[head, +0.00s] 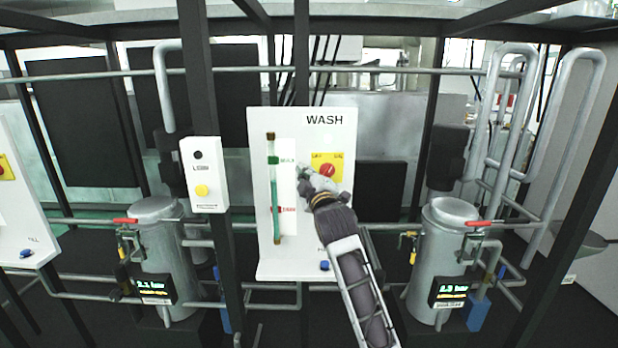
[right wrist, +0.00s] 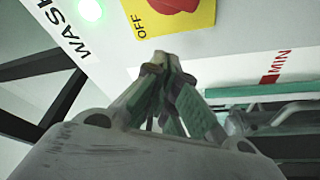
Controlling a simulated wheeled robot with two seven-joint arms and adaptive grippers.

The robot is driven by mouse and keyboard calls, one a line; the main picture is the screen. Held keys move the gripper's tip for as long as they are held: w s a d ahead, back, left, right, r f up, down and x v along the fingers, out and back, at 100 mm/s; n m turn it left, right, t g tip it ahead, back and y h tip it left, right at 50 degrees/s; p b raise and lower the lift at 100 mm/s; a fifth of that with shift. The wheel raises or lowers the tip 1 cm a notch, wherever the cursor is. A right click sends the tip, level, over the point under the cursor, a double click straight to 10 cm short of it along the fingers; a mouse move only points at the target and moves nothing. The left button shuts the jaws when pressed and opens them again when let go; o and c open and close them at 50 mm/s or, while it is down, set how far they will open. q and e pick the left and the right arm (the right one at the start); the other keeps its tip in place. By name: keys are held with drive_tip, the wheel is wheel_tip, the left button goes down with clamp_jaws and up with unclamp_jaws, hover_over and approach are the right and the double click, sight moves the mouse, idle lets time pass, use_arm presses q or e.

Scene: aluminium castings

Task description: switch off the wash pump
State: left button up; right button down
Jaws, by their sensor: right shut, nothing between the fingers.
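The white WASH panel (head: 262,125) stands upright in the middle of the head view. It carries a yellow plate (head: 341,160) with a red rotary knob (head: 327,172); the knob's pointing direction is too small to read. In the right wrist view the yellow plate (right wrist: 200,18) shows the word OFF, and the red knob (right wrist: 178,4) is cut by the top edge. My right gripper (head: 304,172) is shut and empty, just left of the knob in the head view. Its closed fingertips (right wrist: 161,58) appear below the plate in the wrist view, apparently apart from the knob. My left gripper is out of view.
A sight tube (head: 273,190) with MAX and MIN marks runs down the panel's left side. A lit green lamp (right wrist: 89,9) shows near WASH. A blue button (head: 324,265) sits low. Dark frame posts (head: 207,90), a LOBBY-like labelled box (head: 204,175) and metal vessels (head: 450,215) flank the panel.

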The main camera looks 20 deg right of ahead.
sight(327, 171)
drive_tip(key=shift+w+r, duration=0.2)
drive_tip(key=shift+w, duration=0.9)
drive_tip(key=shift+s+d+f, duration=0.2)
drive_tip(key=shift+d+f, duration=0.2)
drive_tip(key=shift+d, duration=0.2)
drive_tip(key=shift+s+d+f, duration=0.15)
drive_tip(key=shift+d+f, duration=0.2)
drive_tip(key=shift+d, duration=0.2)
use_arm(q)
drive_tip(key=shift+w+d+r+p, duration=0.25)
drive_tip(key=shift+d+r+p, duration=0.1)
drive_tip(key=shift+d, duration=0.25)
use_arm(e)
drive_tip(key=shift+s+d+f, duration=0.15)
drive_tip(key=shift+d+f, duration=0.1)
drive_tip(key=shift+d, duration=0.25)
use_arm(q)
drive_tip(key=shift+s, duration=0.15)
